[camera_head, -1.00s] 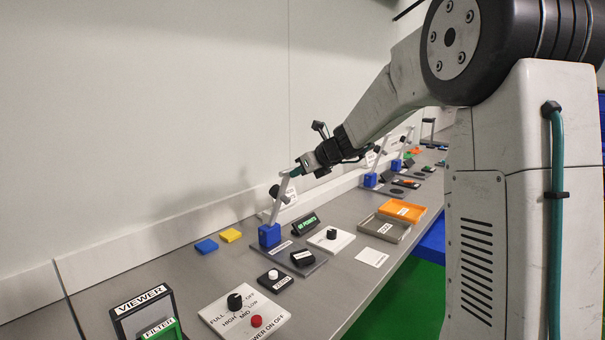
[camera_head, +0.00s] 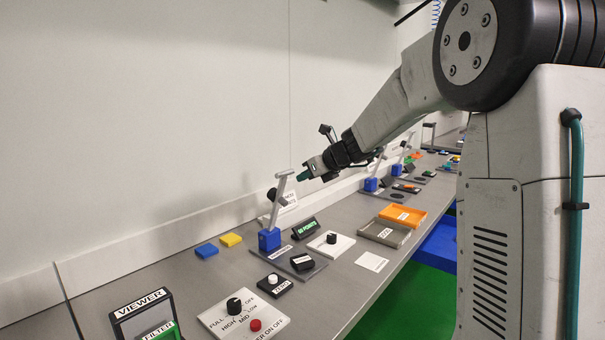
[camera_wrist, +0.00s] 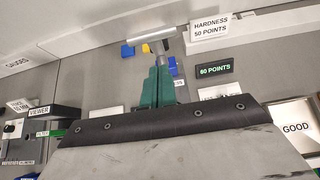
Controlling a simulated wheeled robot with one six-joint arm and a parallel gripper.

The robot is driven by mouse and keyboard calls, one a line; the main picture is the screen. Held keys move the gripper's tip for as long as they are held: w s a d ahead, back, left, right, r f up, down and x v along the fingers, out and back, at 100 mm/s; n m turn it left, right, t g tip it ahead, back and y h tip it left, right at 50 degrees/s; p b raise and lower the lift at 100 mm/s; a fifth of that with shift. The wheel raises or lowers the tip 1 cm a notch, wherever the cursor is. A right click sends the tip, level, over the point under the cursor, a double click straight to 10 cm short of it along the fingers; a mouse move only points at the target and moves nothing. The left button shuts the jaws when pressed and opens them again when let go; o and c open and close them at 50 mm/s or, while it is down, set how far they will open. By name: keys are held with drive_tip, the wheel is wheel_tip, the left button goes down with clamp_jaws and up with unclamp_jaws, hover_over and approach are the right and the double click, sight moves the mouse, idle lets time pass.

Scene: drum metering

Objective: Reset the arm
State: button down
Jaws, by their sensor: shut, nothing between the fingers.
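My arm reaches in from the right in the head view. My gripper (camera_head: 304,175) has green fingers and is above the bench, close to the top of a grey lever stand with a blue base (camera_head: 269,240). In the wrist view my gripper (camera_wrist: 158,78) is shut and empty. The stand's pale cylindrical head (camera_wrist: 151,36) shows just beyond the fingertips there. I cannot tell whether they touch. The 60 POINTS display (camera_wrist: 214,70) is right of the fingers.
The bench holds a VIEWER box (camera_head: 143,310), a knob panel with a red button (camera_head: 255,325), blue and yellow blocks (camera_head: 231,240), a grey tray (camera_head: 385,233) and an orange tray (camera_head: 402,215). More lever stands are farther back. A wall runs behind the bench.

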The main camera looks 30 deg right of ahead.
drive_tip(key=r+v, duration=0.1)
drive_tip(key=v, duration=0.9)
drive_tip(key=s+a+f+n+g+h, duration=0.1)
drive_tip(key=s+a+f+n+g, duration=0.2)
drive_tip(key=s+n, duration=0.7)
drive_tip(key=s+a+f+n+g+h, duration=0.2)
drive_tip(key=s+a+f+n, duration=0.3)
drive_tip(key=s+n, duration=0.6)
drive_tip(key=s+a+f+n+g+h, duration=0.1)
drive_tip(key=s+a+f+n+g, duration=0.3)
drive_tip(key=s, duration=1.2)
drive_tip(key=a+f+n, duration=0.1)
drive_tip(key=a+n, duration=0.2)
drive_tip(key=n, duration=0.3)
drive_tip(key=shift+s+n, duration=0.3)
drive_tip(key=shift+s, duration=0.05)
